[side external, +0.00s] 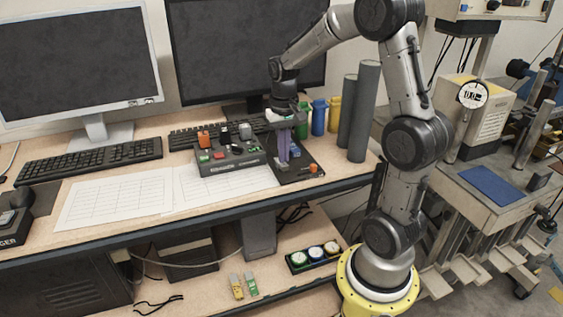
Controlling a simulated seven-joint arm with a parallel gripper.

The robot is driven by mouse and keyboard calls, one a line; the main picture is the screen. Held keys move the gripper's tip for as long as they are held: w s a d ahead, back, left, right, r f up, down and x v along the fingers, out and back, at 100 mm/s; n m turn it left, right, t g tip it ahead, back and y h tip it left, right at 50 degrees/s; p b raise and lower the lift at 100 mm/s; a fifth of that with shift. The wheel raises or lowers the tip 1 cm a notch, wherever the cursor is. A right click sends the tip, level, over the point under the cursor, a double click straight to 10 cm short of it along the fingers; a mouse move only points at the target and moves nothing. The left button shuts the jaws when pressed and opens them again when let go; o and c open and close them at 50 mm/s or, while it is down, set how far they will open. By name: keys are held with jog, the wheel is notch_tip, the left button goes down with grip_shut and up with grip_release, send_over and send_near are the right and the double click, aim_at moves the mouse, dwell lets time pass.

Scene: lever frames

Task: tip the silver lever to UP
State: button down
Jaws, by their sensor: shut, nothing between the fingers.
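A dark control box (232,158) with several buttons and upright handles sits on the desk. A pale grey handle (245,131) stands at its back right; it may be the silver lever, but it is too small to be sure. An orange handle (204,138) stands at its left. A dark base (290,173) with an orange knob (313,168) lies right of the box. My gripper (283,157) points down over this base, with its purplish fingers shut and empty. It is right of the pale handle and appears apart from it. Labels such as UP cannot be read.
Two grey cylinders (366,105) stand on the right of the desk, beside blue (318,118) and yellow (334,113) containers. Keyboards (90,160) and monitors (80,65) stand behind and left. Flat paper sheets (115,200) cover the front left, leaving low, open room there.

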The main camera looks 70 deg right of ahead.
jog(key=shift+f, duration=0.8)
dwell(0.4)
jog(key=shift+r, duration=3.55)
jog(key=s+a+r+n+t, duration=0.35)
jog(key=a+r, duration=0.35)
jog(key=a, duration=0.5)
jog(key=s+a+f+n+t, duration=0.1)
jog(key=s+a+n, duration=0.1)
jog(key=s, duration=0.3)
jog(key=s+a+f+n+t, duration=0.1)
jog(key=s+a+f+n, duration=0.1)
jog(key=s+a+n, duration=0.1)
jog(key=shift+s+a+f, duration=0.25)
jog(key=shift+s+a, duration=0.1)
jog(key=shift+s, duration=0.55)
